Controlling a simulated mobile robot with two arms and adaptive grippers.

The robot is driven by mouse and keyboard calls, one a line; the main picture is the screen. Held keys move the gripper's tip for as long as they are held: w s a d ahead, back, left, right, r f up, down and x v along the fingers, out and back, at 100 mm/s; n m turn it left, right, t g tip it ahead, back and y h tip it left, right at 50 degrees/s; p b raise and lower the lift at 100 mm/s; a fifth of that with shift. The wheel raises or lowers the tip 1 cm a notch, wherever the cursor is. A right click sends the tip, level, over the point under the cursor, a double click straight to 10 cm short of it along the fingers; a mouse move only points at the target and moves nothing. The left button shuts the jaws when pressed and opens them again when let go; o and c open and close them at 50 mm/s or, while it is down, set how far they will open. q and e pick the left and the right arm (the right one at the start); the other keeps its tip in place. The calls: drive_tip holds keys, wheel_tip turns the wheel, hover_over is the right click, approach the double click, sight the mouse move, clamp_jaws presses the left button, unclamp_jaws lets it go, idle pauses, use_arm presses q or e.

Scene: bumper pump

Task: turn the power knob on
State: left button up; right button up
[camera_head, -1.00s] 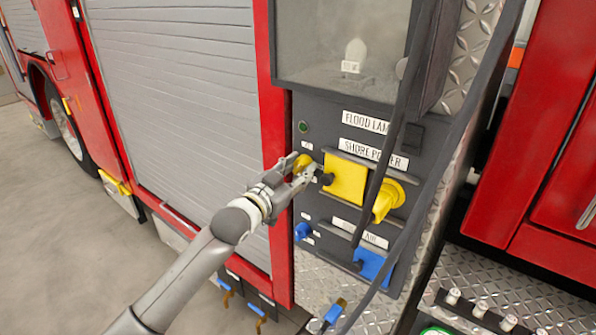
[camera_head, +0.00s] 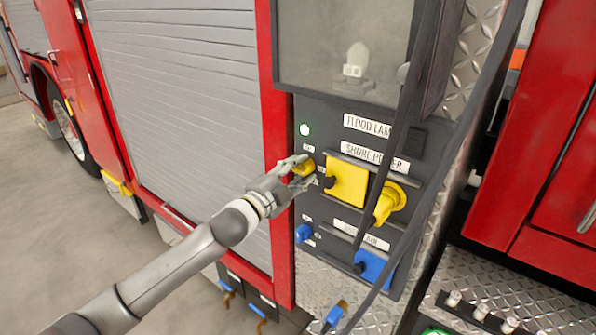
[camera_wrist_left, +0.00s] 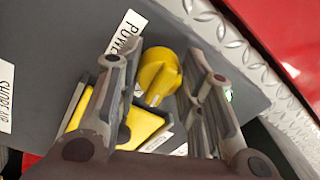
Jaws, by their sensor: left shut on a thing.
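The yellow power knob (camera_head: 304,166) sits on the dark panel left of the yellow shore power cover. In the left wrist view the round yellow knob (camera_wrist_left: 158,78) is between my two fingers, beside a partly hidden label starting "POW". My left gripper (camera_head: 300,170) is shut on the knob, with a finger on either side of it. The round indicator light (camera_head: 305,130) above the knob glows bright whitish green. My right gripper is not in view.
A yellow square cover (camera_head: 346,182) and yellow plug (camera_head: 389,203) are close to the right of the knob. Dark cables (camera_head: 378,175) hang in front of the panel. A blue knob (camera_head: 303,233) and blue cover (camera_head: 373,268) are below. The grey shutter is at left.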

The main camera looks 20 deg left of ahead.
use_arm(q)
drive_tip(key=shift+m, duration=0.9)
drive_tip(key=o, duration=1)
drive_tip(key=shift+o, duration=0.2)
drive_tip(key=v, duration=1.2)
drive_tip(key=shift+a, duration=0.1)
